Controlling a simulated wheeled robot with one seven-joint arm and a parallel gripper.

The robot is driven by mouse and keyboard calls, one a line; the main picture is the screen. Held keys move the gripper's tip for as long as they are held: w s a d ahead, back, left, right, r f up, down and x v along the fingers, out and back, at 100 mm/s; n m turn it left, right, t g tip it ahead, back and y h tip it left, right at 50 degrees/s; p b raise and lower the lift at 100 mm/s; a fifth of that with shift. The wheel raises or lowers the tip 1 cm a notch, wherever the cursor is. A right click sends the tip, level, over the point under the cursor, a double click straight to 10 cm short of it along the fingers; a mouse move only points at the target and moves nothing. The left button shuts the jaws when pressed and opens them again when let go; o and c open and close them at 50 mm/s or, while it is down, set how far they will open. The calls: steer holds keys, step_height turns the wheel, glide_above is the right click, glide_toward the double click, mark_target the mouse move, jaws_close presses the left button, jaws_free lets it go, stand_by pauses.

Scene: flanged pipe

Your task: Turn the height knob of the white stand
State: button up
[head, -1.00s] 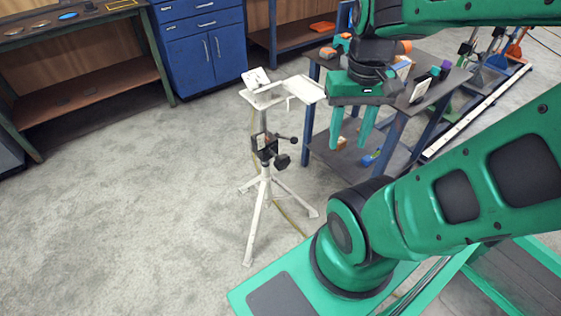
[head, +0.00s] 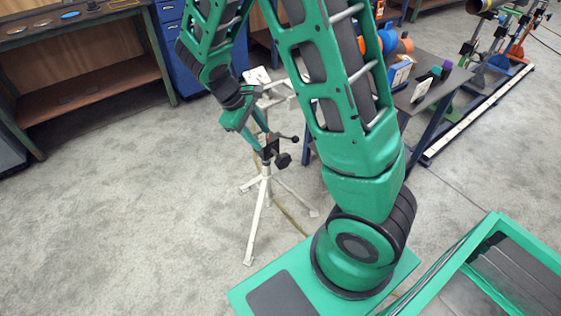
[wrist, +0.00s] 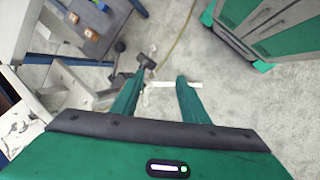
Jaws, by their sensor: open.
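The white stand (head: 262,205) rises on tripod legs from the grey floor, left of my arm in the head view. A black knob (head: 283,160) sticks out from the right of its black collar, below a thin lever with a dark ball end (head: 295,139). My gripper (head: 264,143) points down beside the collar, covering part of the post and top. In the wrist view my gripper (wrist: 159,76) has its green fingers apart and nothing visible held. A black knob-like part (wrist: 147,61) shows just beyond the left fingertip; contact cannot be told.
A dark-topped table (head: 428,92) with coloured parts stands right of the stand, partly behind my arm. A workbench (head: 75,85) and blue cabinets (head: 170,45) stand at the back. The floor left of the stand is clear. A yellowish cable (head: 290,221) lies by the stand.

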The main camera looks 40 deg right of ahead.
step_height(320, 180, down, 11)
steer(key=w+n+g+h, duration=0.2)
steer(key=n+h, duration=0.3)
steer(key=n+t+h, duration=0.4)
steer(key=n+h, duration=0.3)
steer(key=h, duration=0.1)
glide_toward(283, 160)
step_height(283, 160, down, 2)
steer(key=w, duration=0.2)
steer(key=shift+n, duration=0.3)
steer(key=d, duration=1.1)
steer(key=shift+f, duration=0.15)
steer(key=shift+w, duration=0.1)
jaws_close()
steer(key=shift+a, duration=0.2)
steer(key=shift+d, duration=0.2)
